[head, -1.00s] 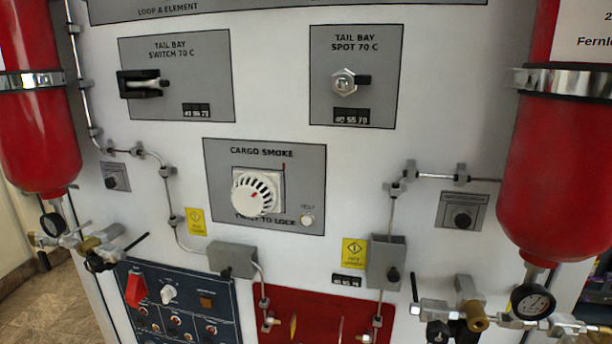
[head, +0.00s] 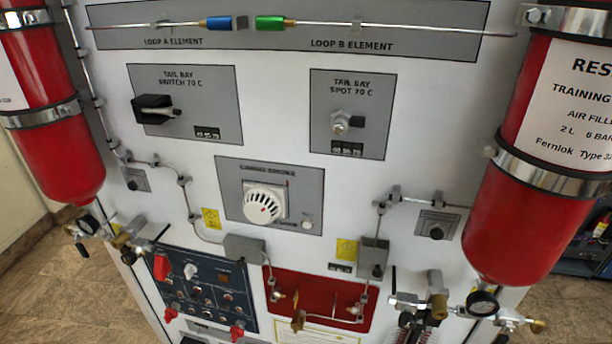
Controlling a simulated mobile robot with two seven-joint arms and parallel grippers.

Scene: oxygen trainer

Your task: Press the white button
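A small round white button (head: 308,224) sits at the lower right of the grey cargo smoke panel (head: 235,208). A larger round white slotted smoke detector (head: 262,206) is mounted to its left on the same panel. A white knob (head: 190,271) also shows on the dark blue control panel (head: 215,297) lower left. Neither of my grippers is in view, and nothing covers the button.
Red cylinders stand at the left (head: 58,150) and right (head: 520,220), with gauges and valves beneath. Thin pipes and grey boxes (head: 374,258) project from the white board. A red panel (head: 330,290) is below. The front of the cargo smoke panel is clear.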

